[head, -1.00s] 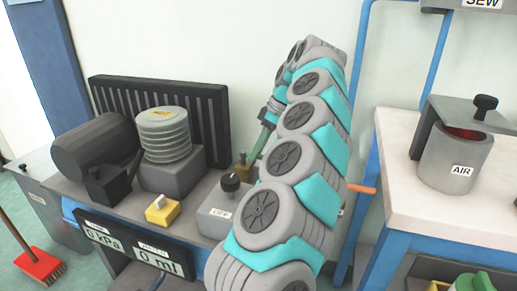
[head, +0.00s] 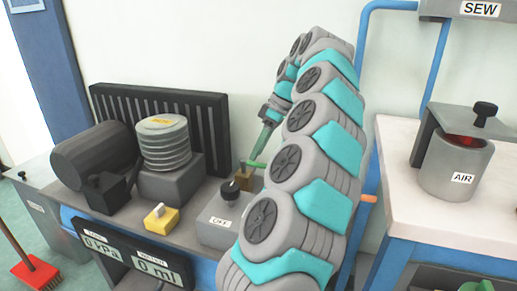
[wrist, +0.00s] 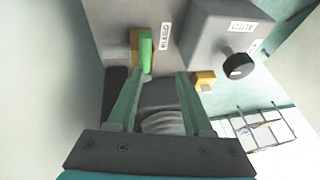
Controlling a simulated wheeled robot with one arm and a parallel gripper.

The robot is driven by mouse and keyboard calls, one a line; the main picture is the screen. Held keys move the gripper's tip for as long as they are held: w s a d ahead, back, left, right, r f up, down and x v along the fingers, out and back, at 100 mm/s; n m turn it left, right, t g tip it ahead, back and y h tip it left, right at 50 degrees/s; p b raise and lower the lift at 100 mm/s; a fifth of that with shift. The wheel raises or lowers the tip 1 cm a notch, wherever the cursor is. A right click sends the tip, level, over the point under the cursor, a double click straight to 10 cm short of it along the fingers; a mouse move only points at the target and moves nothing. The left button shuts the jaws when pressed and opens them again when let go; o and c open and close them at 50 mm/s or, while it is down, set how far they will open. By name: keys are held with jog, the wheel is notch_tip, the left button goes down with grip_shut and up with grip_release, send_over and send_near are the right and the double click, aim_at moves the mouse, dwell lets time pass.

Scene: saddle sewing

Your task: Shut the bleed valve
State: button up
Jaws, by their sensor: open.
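The bleed valve has a small brass body (wrist: 135,50) and a green lever (wrist: 147,50), beside a label reading BLEED (wrist: 165,37) in the wrist view. In the head view the brass body (head: 251,177) stands behind the box with the black knob, and its green lever (head: 257,164) sticks out sideways. My gripper (wrist: 160,76) is open and empty, its two green fingers apart. The lever's end lies just past the fingertips, nearer the left finger; I cannot tell whether they touch. In the head view my gripper (head: 264,147) is just above the valve, partly hidden by my arm.
A grey box with a black knob (head: 230,189) stands in front of the valve. A ribbed cylinder (head: 163,142), a dark motor (head: 92,155) and a yellow switch (head: 161,216) are to the left. A black radiator (head: 215,120) is behind. A white table with an AIR pot (head: 455,165) stands right.

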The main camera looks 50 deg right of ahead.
jog(key=s+a+r+b, duration=0.1)
jog(key=s+a+b, duration=0.1)
jog(key=s+a, duration=0.7)
jog(key=shift+s+a+r+b, duration=0.15)
jog(key=shift+s+a+b, duration=0.15)
jog(key=shift+s, duration=0.5)
dwell(0.3)
